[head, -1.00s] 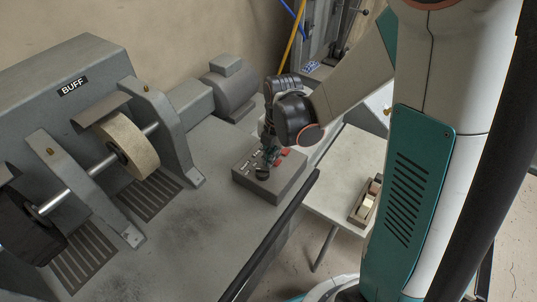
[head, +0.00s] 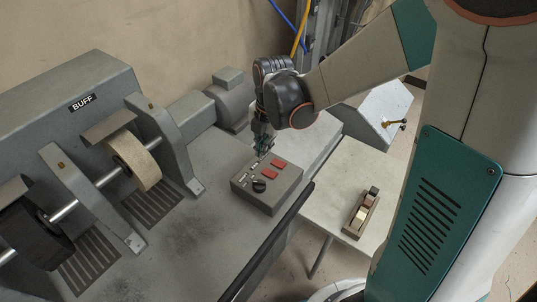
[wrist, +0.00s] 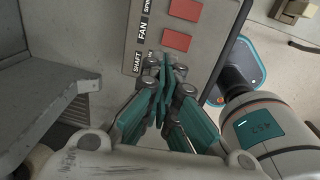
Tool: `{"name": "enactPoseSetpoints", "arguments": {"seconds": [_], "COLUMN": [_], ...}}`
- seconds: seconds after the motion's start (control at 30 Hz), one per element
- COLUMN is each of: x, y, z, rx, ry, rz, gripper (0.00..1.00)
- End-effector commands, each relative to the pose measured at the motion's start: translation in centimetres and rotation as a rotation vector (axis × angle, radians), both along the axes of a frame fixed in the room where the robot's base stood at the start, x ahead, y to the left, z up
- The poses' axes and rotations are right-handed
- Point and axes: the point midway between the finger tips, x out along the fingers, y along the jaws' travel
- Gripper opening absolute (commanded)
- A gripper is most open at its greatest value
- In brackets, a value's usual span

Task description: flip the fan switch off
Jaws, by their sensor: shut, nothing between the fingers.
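The grey control box (head: 284,192) sits on the machine's bench, with a black knob (head: 259,186), two red buttons (head: 270,175) and white labels on its top. In the wrist view the box (wrist: 208,40) shows the labels SHAFT, FAN (wrist: 142,30) and a partly cut-off one. My gripper (head: 264,148) is shut and empty over the far end of the box. In the wrist view its fingertips (wrist: 166,66) are together beside the SHAFT label, below FAN.
The buffing machine (head: 75,95) with its wheels and shaft fills the left. A black rail (head: 270,240) runs along the bench's front edge.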

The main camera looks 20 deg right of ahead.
Motion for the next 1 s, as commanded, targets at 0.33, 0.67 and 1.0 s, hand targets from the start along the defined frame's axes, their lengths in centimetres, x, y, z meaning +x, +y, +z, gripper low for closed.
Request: {"name": "enactPoseSetpoints", "arguments": {"seconds": [0.33,0.67,1.0], "x": [0.4,0.4,0.0], "y": [0.2,0.2,0.1], "z": [4.0,4.1,4.7], "rx": [0.000,0.000,0.004], "ry": [0.000,0.000,-0.010], "rz": [-0.001,-0.001,-0.055], "gripper": [0.00,0.00,0.00]}}
